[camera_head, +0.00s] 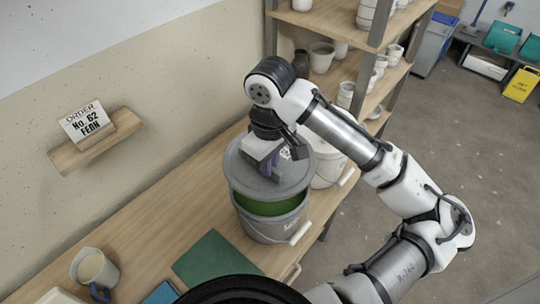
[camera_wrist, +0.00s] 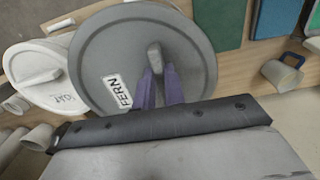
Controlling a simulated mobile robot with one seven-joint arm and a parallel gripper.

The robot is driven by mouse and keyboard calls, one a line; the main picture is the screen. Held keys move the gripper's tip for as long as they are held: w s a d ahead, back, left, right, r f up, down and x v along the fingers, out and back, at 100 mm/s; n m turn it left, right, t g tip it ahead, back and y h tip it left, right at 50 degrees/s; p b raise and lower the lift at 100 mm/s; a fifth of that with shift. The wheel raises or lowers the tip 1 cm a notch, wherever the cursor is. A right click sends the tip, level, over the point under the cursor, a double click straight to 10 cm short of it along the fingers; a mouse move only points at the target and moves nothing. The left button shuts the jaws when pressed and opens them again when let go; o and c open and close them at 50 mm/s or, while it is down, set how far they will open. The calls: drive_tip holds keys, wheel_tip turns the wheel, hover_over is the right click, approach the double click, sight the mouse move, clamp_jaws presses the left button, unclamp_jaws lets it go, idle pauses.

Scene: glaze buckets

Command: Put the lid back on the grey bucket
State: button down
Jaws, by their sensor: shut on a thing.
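The grey lid (camera_head: 243,172) is round, with a bar handle and a label reading FERN, which shows in the wrist view (camera_wrist: 117,90). My gripper (camera_head: 268,168) is shut on the lid's handle (camera_wrist: 154,56), its purple fingers on either side. The grey bucket (camera_head: 266,230) stands upright on the wooden bench. The lid is above the bucket's mouth, and green glaze (camera_head: 268,207) shows in the gap between the lid's front edge and the bucket's rim. The lid hides the back of the rim, so I cannot tell whether they touch there.
A white lidded bucket (camera_head: 327,168) stands close behind the grey one. A green mat (camera_head: 214,262), a blue item (camera_head: 161,294) and a mug (camera_head: 92,270) lie to the left on the bench (camera_head: 150,230). Shelves (camera_head: 335,75) with pots rise behind. An order card (camera_head: 87,121) reads No. 62 FERN.

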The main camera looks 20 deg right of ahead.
sight(270, 180)
drive_tip(key=shift+f+b, duration=2.2)
drive_tip(key=shift+b, duration=0.05)
drive_tip(key=shift+f+b, duration=0.55)
drive_tip(key=shift+f, duration=0.4)
drive_tip(key=shift+f, duration=0.8)
idle(0.3)
drive_tip(key=c, duration=1.4)
unclamp_jaws()
drive_tip(key=shift+o, duration=0.3)
drive_tip(key=o, duration=0.4)
drive_tip(key=shift+r, duration=0.1)
